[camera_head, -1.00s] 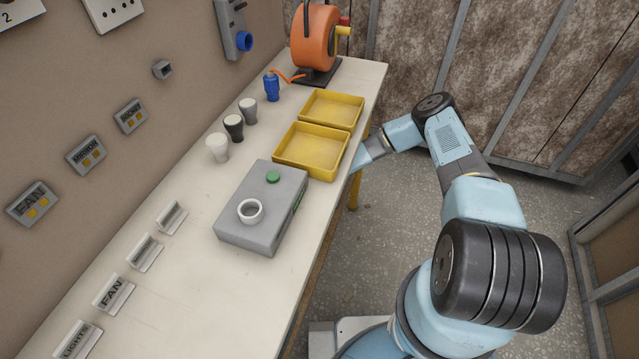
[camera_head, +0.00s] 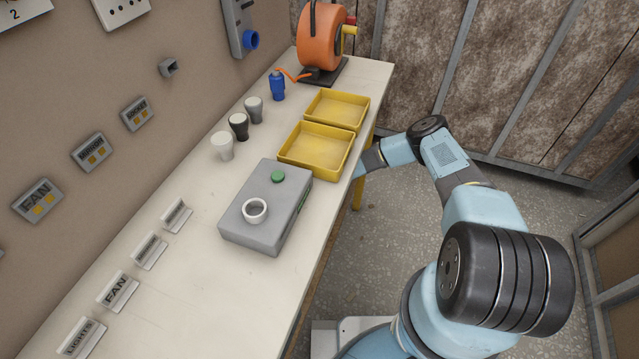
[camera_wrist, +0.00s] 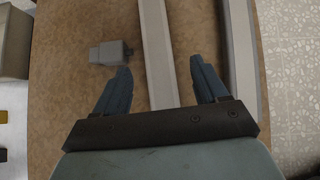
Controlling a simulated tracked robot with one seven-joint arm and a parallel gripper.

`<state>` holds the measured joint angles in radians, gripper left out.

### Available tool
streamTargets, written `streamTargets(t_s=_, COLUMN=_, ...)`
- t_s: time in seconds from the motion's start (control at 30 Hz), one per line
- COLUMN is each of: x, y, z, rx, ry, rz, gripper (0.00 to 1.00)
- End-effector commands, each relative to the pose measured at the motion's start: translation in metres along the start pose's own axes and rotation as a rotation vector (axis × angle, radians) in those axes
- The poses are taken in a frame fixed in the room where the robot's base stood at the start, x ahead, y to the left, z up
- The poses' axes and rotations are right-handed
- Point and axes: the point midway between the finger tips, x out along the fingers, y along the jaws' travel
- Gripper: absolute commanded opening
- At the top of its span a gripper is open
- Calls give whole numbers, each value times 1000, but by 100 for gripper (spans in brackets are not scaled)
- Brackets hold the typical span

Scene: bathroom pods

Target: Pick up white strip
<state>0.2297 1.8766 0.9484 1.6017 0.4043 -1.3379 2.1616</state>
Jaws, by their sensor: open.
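In the wrist view a long pale strip (camera_wrist: 157,50) lies on a brown surface and runs up from between my fingers to the top edge. My gripper (camera_wrist: 160,85) is open, with its two blue fingers on either side of the strip's near end. I cannot tell how high the fingers are above it. No contact shows. In the head view my gripper is hidden behind the bench edge, and this strip cannot be made out there.
In the wrist view a grey block (camera_wrist: 110,52) sits left of the strip, and a grey rail (camera_wrist: 242,60) runs along the right. In the head view the bench (camera_head: 185,285) carries yellow trays (camera_head: 318,150), a grey box (camera_head: 265,235), cups and label holders (camera_head: 118,291).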

Motion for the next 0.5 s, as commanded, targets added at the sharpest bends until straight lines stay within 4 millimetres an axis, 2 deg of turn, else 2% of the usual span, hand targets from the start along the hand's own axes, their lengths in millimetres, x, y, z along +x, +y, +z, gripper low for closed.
streamTargets(t_s=0.3, x=40, y=2, z=0, rx=1, ry=1, rz=-3, gripper=72)
streamTargets(t_s=0.5, x=49, y=2, z=1, rx=0, ry=1, rz=-1, gripper=72)
